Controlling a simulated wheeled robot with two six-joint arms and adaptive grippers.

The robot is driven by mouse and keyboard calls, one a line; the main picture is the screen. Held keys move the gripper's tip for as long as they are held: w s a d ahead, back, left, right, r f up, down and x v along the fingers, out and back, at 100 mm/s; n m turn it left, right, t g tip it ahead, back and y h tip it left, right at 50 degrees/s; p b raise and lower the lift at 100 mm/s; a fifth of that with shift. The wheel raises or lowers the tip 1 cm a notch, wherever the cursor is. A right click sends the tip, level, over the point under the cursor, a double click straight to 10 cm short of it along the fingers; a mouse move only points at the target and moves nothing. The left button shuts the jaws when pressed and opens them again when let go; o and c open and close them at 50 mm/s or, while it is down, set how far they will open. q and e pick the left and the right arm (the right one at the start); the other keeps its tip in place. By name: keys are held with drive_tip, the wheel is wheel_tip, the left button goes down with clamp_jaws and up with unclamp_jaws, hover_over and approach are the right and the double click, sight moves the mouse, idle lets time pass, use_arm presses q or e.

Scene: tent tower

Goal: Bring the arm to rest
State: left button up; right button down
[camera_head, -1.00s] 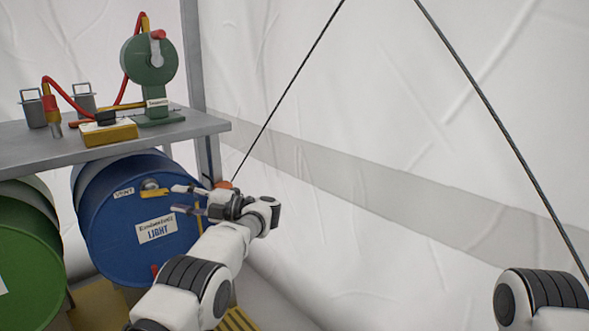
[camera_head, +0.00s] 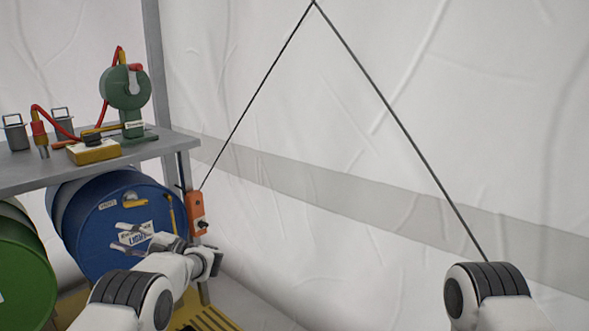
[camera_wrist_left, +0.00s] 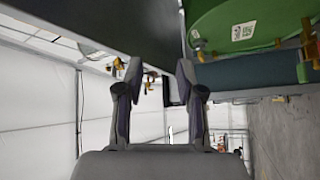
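My left gripper (camera_head: 128,237) is in front of the blue drum (camera_head: 100,215) in the head view, its fingers spread and empty. In the left wrist view the two fingers of this gripper (camera_wrist_left: 160,78) stand apart with nothing between them. My left arm (camera_head: 165,275) comes up from the bottom left. Of my right arm (camera_head: 485,295) only a white and dark joint shows at the lower right; its gripper is outside the picture.
A grey shelf (camera_head: 60,172) above the drums holds a green clamp device (camera_head: 126,90), a yellow box (camera_head: 93,152) and red cables. A green drum (camera_head: 20,265) lies at far left. An orange box (camera_head: 197,212) hangs by the shelf post. White tent wall fills the right.

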use_arm(q)
drive_tip(key=s+d+f+m+t+h+p, duration=0.1)
drive_tip(key=s+f+m+t+h+p, duration=0.2)
drive_tip(key=f+m, duration=0.5)
drive_tip(key=s+d+f+m+t+h, duration=0.1)
drive_tip(key=s+f+m+t+h, duration=0.3)
drive_tip(key=s+f+m+h, duration=0.25)
drive_tip(key=s+d+f+m+t+h+p, duration=0.2)
drive_tip(key=f+m+t+h, duration=0.1)
drive_tip(key=f+m, duration=0.55)
drive_tip(key=s+d+f+m+g+h, duration=0.2)
drive_tip(key=s+d+f+g+h, duration=0.15)
drive_tip(key=s, duration=0.85)
drive_tip(key=s+d+f+m+g+h, duration=0.2)
drive_tip(key=s+d+m+g, duration=0.15)
drive_tip(key=s, duration=0.75)
drive_tip(key=s+d+f+m+g+h, duration=0.1)
drive_tip(key=s+d+f+g+h, duration=0.25)
drive_tip(key=s, duration=0.85)
wheel_tip(320, 180, up, 39)
drive_tip(key=d+p, duration=0.1)
drive_tip(key=p, duration=3.7)
drive_tip(key=shift+m, duration=0.25)
